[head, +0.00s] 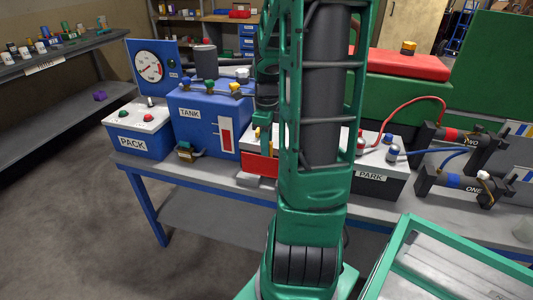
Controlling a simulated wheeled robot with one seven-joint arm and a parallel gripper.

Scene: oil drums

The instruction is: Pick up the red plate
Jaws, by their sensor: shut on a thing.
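The red plate (258,166) shows as a small red face at the middle of the bench, just left of my green arm, which hides its right part. My gripper (264,142) comes down over it from above, mostly hidden behind my arm. It is shut on the red plate. The fingertips and the exact grip cannot be made out. I cannot tell whether the plate still touches what is under it.
The blue tank (205,122) and the pack box (141,128) stand close on the left. The park box (380,168) and black cylinders (452,185) with hoses stand right. A green-rimmed tray (382,262) lies at front right. Floor at left is clear.

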